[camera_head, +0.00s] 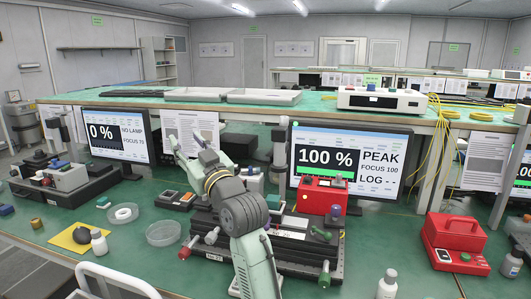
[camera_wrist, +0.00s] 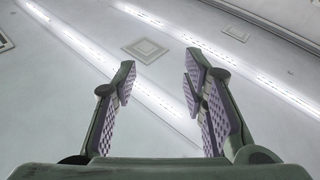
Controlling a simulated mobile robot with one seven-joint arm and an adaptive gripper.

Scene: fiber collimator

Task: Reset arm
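My arm rises in the middle of the head view, in front of the bench, and its end tips up and to the left. My gripper (camera_head: 182,142) is small and partly hard to make out there, above the bench in front of a white paper sheet. In the wrist view my gripper (camera_wrist: 162,100) is open, with a wide gap between its purple-padded fingers. Nothing is between the fingers. The wrist camera faces the ceiling (camera_wrist: 150,85) and its light strips.
The green bench (camera_head: 130,255) carries an optical stage (camera_head: 310,250) partly hidden behind my arm, a red box (camera_head: 322,196), a red case (camera_head: 455,235), and bottles. Monitors (camera_head: 347,160) read 100 % PEAK and 0 % NO LAMP (camera_head: 115,134). Yellow cables (camera_head: 432,140) hang at right.

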